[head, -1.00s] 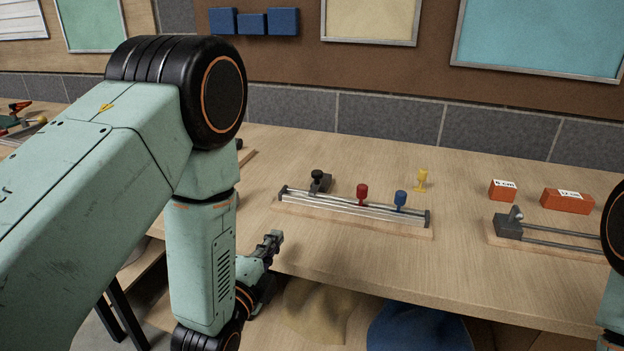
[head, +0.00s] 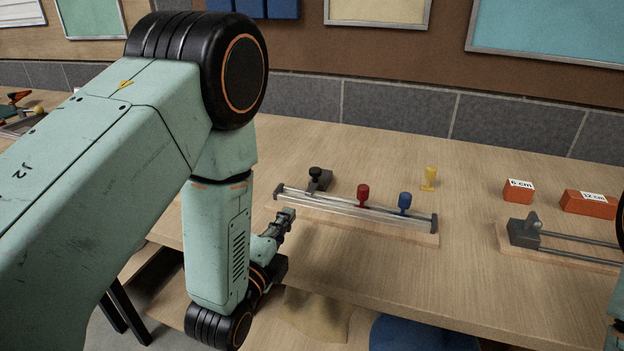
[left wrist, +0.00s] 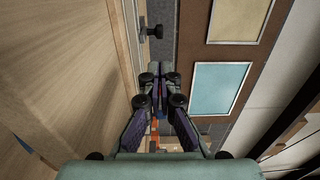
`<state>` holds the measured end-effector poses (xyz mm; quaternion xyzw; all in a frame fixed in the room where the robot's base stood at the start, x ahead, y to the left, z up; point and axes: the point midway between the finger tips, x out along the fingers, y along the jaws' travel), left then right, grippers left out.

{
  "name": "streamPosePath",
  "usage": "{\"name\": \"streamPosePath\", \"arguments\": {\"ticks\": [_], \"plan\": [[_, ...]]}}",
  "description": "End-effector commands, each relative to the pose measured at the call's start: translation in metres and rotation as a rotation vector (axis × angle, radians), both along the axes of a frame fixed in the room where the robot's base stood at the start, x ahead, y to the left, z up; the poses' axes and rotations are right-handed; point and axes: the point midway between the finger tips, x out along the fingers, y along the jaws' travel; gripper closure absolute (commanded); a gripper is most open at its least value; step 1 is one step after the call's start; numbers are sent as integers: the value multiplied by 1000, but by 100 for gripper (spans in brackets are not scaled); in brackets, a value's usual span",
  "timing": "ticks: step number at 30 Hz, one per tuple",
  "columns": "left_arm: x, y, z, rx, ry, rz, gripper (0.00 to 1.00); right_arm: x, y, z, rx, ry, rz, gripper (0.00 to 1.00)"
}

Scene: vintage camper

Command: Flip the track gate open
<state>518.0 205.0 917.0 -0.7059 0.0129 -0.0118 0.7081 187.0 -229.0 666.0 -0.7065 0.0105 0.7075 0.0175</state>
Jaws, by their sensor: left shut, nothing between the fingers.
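A track with pale metal rails (head: 345,209) lies on a thin wooden board on the bench. A dark grey block with a black knob (head: 315,173) sits behind its left end; it looks like the gate, but I cannot tell for sure. A red peg (head: 363,194) and a blue peg (head: 404,201) stand on the track. My left gripper (head: 287,216) is shut and empty, close in front of the track's left end; contact is unclear. In the left wrist view its fingers (left wrist: 157,86) are together, with a dark knob (left wrist: 151,31) beyond them. My right gripper is out of view.
A yellow peg (head: 430,178) stands behind the track. To the right are orange blocks marked 6 cm (head: 518,191) and 12 cm (head: 588,203), and a second rail fixture (head: 525,232). The bench's front edge runs below my left gripper. The bench between track and wall is mostly clear.

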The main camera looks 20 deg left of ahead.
Motion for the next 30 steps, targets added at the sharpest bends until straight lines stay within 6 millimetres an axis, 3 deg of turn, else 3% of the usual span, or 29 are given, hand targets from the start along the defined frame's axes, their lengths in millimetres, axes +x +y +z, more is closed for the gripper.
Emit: {"name": "streamPosePath", "arguments": {"ticks": [11,30], "plan": [[4,0,0,0,-1,1,100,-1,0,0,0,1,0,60],[116,-3,-1,0,-2,1,100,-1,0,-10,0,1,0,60]]}}
